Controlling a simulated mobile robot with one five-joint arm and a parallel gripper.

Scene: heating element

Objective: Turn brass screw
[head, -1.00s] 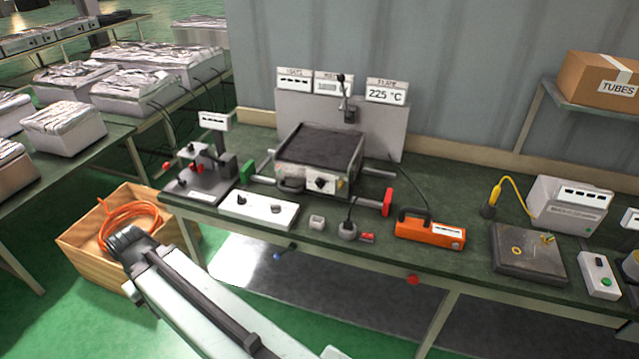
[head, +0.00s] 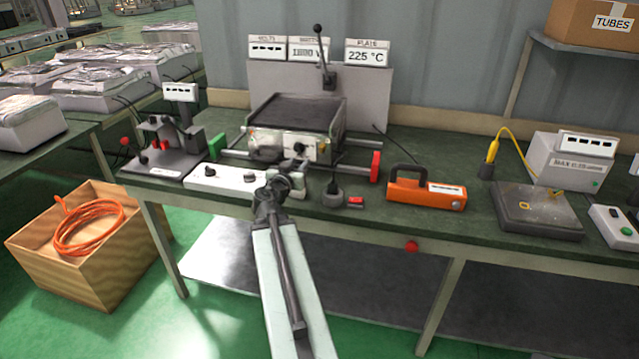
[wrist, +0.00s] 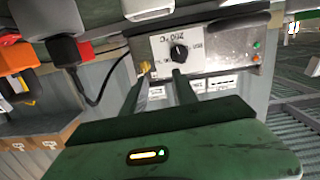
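The brass screw (wrist: 145,67) is a small yellow piece on the front panel of the heating box (wrist: 222,55), beside the black knob (wrist: 179,52). The wrist view shows the panel upside down. In the head view the screw (head: 322,147) is a tiny spot right of the knob. My gripper (wrist: 160,78) has two dark fingers apart with nothing between them. The screw appears just beyond the left fingertip; contact cannot be told. In the head view my gripper (head: 278,186) is in front of the heating box, fingers hard to make out.
A white switch box (head: 235,180) lies left of my gripper. A grey plug (head: 333,195) with a black cable and an orange tool (head: 425,194) are to the right. A red-ended rail (head: 376,166) juts beside the heating box. A wooden crate (head: 55,255) stands on the floor.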

